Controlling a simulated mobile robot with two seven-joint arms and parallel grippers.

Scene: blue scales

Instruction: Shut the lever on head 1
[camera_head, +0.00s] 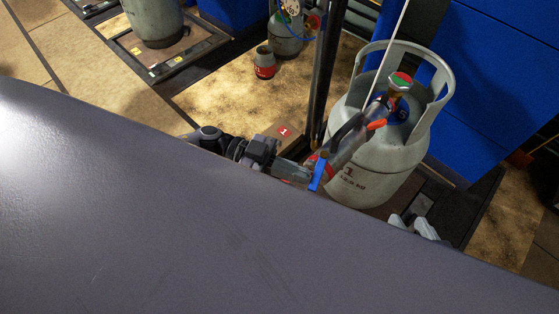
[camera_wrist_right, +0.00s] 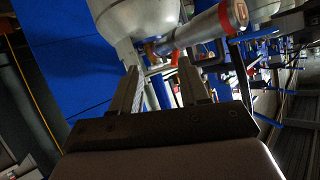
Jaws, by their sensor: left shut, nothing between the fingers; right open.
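A grey filling head (camera_head: 348,143) lies slantwise against the valve of a grey gas cylinder (camera_head: 375,167) marked 1. A blue lever-like bar (camera_head: 319,173) stands out at its lower end, and an orange-red part (camera_head: 377,124) sits near the valve. I cannot tell for sure which is the lever. My left gripper (camera_head: 294,171) is shut and empty, close beside the blue bar; contact is unclear. My right gripper (camera_head: 413,223) is open, low right of the cylinder. In the right wrist view its spread fingers (camera_wrist_right: 160,66) point toward the cylinder (camera_wrist_right: 135,16) and a grey tube (camera_wrist_right: 205,28).
My own large dark grey part hides the lower head view. A red label 1 (camera_head: 284,131) lies left of a dark post (camera_head: 324,75). Another cylinder (camera_head: 153,20) stands on a scale at the back left. A small red-banded canister (camera_head: 264,63) stands on the floor. Blue panels (camera_head: 490,85) stand right.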

